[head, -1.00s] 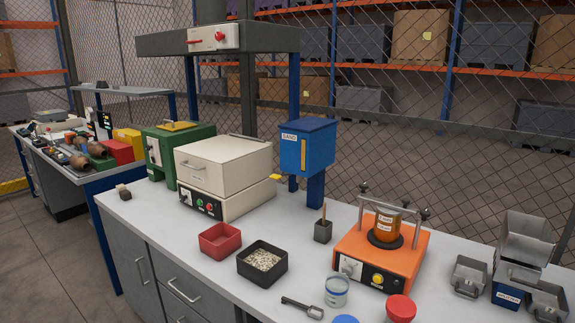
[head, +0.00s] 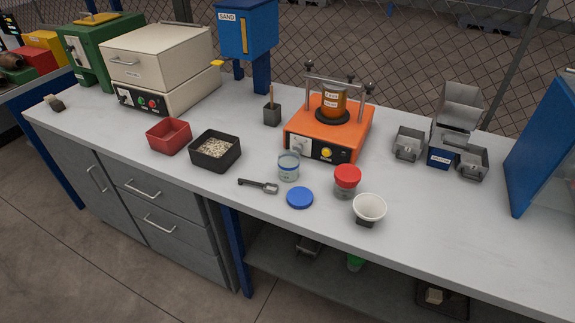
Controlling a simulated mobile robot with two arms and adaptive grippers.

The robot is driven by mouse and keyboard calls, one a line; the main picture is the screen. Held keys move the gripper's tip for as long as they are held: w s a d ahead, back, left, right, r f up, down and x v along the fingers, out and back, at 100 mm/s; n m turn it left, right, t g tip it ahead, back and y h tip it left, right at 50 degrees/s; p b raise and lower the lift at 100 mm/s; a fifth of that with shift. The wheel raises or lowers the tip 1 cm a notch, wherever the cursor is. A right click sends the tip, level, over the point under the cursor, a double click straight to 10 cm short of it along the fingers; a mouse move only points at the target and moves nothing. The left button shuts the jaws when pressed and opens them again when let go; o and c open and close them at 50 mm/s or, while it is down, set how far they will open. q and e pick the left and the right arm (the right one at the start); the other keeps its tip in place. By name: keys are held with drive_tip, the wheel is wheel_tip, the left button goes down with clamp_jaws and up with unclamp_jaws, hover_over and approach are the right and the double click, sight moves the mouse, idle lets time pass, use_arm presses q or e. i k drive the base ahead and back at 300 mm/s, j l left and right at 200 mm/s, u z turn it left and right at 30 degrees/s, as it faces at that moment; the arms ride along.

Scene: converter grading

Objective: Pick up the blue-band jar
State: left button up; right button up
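A clear open jar with a blue band (head: 288,168) stands upright on the grey bench top (head: 420,235), in front of the orange machine. A flat blue lid (head: 300,198) lies on the bench just in front of it. A second clear jar with a red lid (head: 347,181) stands to its right. Neither of my grippers shows in the head view.
A metal scoop (head: 258,185) lies left of the jar. A black tray of pale pieces (head: 215,162), a red tray (head: 169,144), a white funnel (head: 369,208) and the orange machine (head: 310,146) stand nearby. The bench's right front is clear.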

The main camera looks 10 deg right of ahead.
sight(289, 161)
drive_tip(key=i+j+z, duration=0.2)
drive_tip(key=j, duration=0.2)
drive_tip(key=i+j+z, duration=0.1)
drive_tip(key=j+z, duration=0.15)
drive_tip(key=j, duration=0.15)
drive_tip(key=i+j+z, duration=0.2)
drive_tip(key=j, duration=0.25)
drive_tip(key=k, duration=0.05)
